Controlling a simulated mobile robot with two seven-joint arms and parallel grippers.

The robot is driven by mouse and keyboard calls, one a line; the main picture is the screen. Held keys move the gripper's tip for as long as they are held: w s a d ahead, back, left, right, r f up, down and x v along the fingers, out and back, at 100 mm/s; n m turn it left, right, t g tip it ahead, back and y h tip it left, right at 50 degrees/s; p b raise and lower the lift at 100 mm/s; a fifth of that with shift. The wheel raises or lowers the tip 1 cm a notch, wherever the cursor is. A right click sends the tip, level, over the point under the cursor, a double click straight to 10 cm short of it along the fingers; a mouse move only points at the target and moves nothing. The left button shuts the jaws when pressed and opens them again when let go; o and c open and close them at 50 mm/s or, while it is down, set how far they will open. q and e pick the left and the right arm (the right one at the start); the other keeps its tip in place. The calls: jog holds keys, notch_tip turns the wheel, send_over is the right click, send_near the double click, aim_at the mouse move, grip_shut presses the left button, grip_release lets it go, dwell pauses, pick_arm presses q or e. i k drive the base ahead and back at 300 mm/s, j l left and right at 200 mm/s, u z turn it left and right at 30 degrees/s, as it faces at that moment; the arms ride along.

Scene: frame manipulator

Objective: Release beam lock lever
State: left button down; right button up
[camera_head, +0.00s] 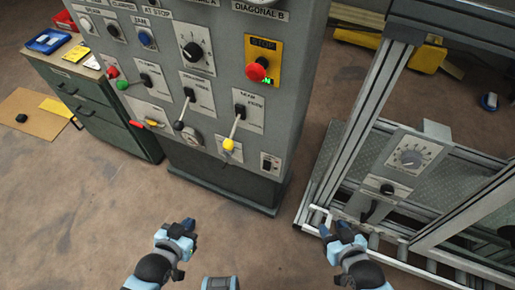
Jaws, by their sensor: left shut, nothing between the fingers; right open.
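The grey control panel (215,95) carries several levers, and their small labels are hard to read. A lever with a yellow knob (228,144) sits low on the right side, its handle slanting down to the left from its plate. I cannot tell for certain which one is the beam lock lever. My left gripper (177,232) is shut and empty, in front of and below the panel. My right gripper (336,229) is open and empty, by the metal frame's lower corner. Neither touches a lever.
A red stop button (257,70) on a yellow plate and a black rotary knob (193,52) are higher on the panel. The aluminium frame (341,130) with a dial box (409,156) stands at right. A green drawer cabinet (98,105) is at left. Floor before the panel is clear.

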aim_at(227, 144)
jog(key=i+l, duration=0.1)
jog(key=l, duration=2.15)
jog(key=i+u, duration=0.05)
